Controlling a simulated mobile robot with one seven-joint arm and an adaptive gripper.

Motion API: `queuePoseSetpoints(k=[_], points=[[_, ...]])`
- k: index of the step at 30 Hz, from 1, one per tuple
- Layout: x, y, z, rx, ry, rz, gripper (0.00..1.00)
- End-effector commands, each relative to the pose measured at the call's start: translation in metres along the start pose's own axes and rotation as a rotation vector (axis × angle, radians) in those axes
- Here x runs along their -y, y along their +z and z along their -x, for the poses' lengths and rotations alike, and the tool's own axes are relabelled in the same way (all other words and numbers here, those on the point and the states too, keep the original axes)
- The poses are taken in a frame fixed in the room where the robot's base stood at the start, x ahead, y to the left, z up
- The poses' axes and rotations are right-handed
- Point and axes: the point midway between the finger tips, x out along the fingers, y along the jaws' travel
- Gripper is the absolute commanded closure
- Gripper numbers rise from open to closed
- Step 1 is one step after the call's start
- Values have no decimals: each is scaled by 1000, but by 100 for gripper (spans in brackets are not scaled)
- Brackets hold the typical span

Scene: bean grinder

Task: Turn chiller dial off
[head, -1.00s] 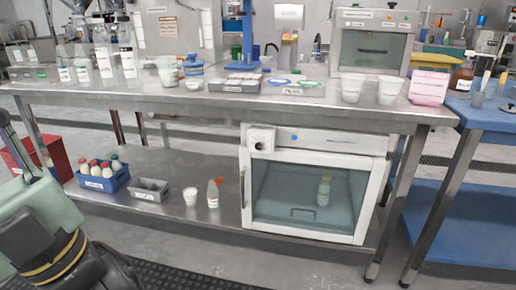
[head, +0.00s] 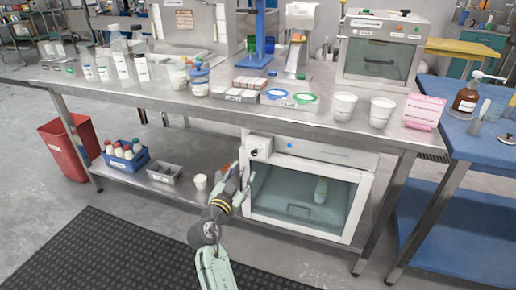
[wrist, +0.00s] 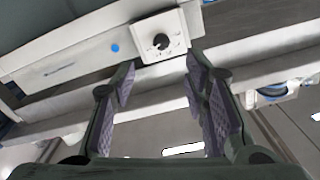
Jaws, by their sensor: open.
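The chiller (head: 352,178) is a white-framed box with a glass door on the lower shelf of the steel bench. Its dial (head: 254,153) sits on a white square housing at its upper left corner. In the wrist view the black dial (wrist: 161,42) shows clearly on its housing, with small marks around it. My gripper (head: 238,174) is open and empty, in front of the chiller's left edge and a little below the dial. In the wrist view my gripper (wrist: 159,72) has its fingers spread below the dial, apart from it. I cannot read the dial's setting.
The bench top (head: 270,113) overhangs the chiller. A white cup (head: 200,182), a grey tray (head: 164,173) and a blue crate of bottles (head: 122,166) stand to the left on the shelf. A blue table (head: 450,215) is at the right. The floor in front is open.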

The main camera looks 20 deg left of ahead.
Motion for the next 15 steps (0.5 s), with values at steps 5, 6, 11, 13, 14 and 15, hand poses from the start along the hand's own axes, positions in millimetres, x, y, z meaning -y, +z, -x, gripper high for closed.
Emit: queuePoseSetpoints(k=[5, 6, 11, 13, 14, 15], points=[[0, -2, -22, -2, 3, -1, 59], [0, -2, -29, -2, 3, -2, 59], [1, -3, -61, -2, 2, -2, 59], [1, -2, -73, -2, 1, -1, 59], [1, -3, -78, -2, 1, -1, 59], [1, -2, -84, -2, 0, -1, 59]])
